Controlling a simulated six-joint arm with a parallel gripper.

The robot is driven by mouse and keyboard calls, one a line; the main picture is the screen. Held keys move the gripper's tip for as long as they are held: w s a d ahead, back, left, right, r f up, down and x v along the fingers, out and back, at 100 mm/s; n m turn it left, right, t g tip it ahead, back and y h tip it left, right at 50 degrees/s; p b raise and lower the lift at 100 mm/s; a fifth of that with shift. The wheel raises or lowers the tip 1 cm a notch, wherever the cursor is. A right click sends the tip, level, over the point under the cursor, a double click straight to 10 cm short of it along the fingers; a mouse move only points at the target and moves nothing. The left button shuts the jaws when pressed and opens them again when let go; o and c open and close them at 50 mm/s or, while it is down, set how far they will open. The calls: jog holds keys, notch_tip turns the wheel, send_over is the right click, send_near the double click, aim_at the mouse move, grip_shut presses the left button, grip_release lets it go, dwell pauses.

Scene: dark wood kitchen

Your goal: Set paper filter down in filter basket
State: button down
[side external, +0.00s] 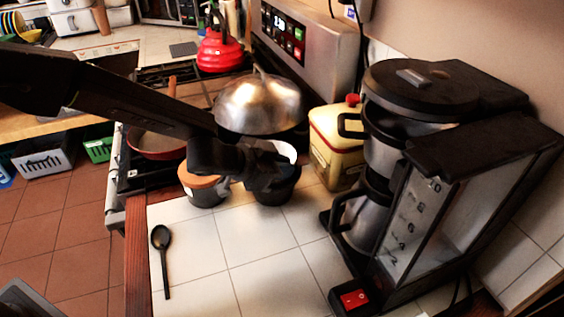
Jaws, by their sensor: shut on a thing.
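A white piece, apparently the paper filter (286,150), shows at the end of my gripper (268,166). My gripper is shut on it, and the fingers and arm hide part of it. Directly below is a dark, open-topped container (277,192) on the tiled counter. My gripper overlaps its rim in the picture, so I cannot tell whether the filter is inside or above it. The coffee maker (425,90) stands to the right, with a handled holder (385,155) under its lid. I cannot tell for sure which of these is the filter basket.
A dark jar with an orange lid (203,187) stands just left of the container. A yellow tin (338,145) and a domed metal lid (261,104) are behind. A carafe (360,222) sits in the coffee maker. A black spoon (162,258) lies front left; the front tiles are clear.

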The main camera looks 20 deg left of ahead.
jog(key=shift+f, duration=0.1)
jog(key=shift+f, duration=0.35)
jog(key=shift+f, duration=0.15)
jog(key=c, duration=1.2)
grip_release()
